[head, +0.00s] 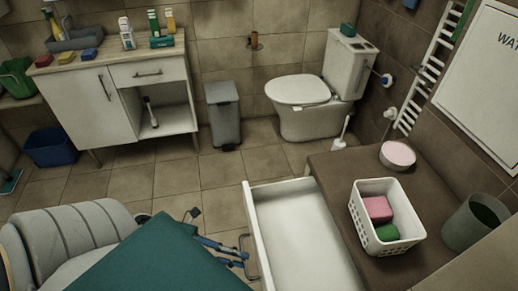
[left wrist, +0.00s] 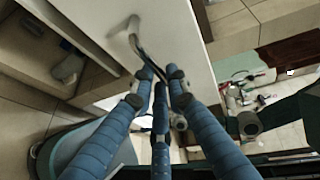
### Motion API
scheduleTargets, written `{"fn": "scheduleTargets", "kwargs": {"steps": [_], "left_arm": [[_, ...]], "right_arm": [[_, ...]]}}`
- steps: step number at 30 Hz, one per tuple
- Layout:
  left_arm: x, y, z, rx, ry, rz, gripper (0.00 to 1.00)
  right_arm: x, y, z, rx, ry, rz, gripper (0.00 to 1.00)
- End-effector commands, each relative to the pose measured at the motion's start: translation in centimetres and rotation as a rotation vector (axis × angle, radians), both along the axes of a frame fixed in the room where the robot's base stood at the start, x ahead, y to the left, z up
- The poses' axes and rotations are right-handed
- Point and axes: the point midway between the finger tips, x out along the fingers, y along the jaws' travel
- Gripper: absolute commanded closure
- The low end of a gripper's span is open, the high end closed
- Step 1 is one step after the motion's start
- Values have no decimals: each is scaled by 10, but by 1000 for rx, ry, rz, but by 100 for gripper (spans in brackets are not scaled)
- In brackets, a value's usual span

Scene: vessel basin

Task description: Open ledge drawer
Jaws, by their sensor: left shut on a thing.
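The ledge drawer (head: 300,245) is pulled out from under the brown ledge (head: 325,170), and its white inside shows empty. Its metal bar handle (head: 243,243) is on the drawer front, at the left; the handle also shows in the left wrist view (left wrist: 134,38). My left gripper (head: 238,255), with blue fingers, is at the handle. In the left wrist view the fingertips (left wrist: 158,82) close together around the bar, beside the white drawer front. My right gripper is not in view.
A white basket (head: 361,220) with a pink and a green block, a pink-filled bowl (head: 397,156) and a dark green bin (head: 474,222) stand on the ledge. A toilet (head: 300,92), a grey pedal bin (head: 223,112) and a white cabinet (head: 75,102) are farther back. Tiled floor is clear between.

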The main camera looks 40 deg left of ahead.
Motion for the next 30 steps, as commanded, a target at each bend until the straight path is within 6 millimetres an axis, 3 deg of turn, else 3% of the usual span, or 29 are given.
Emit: {"fn": "scheduleTargets", "kwargs": {"steps": [7,19,20,23,30], "left_arm": [[-21,16,1,-2,0,-1,100],[-23,18,1,-3,-2,1,100],[-23,18,1,-3,-2,1,84],[-23,18,1,-3,-2,1,66],[-23,18,0,-2,-1,1,66]], "right_arm": [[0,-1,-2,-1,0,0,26],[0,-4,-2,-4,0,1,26],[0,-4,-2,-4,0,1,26],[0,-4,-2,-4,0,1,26],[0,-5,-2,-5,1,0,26]]}}
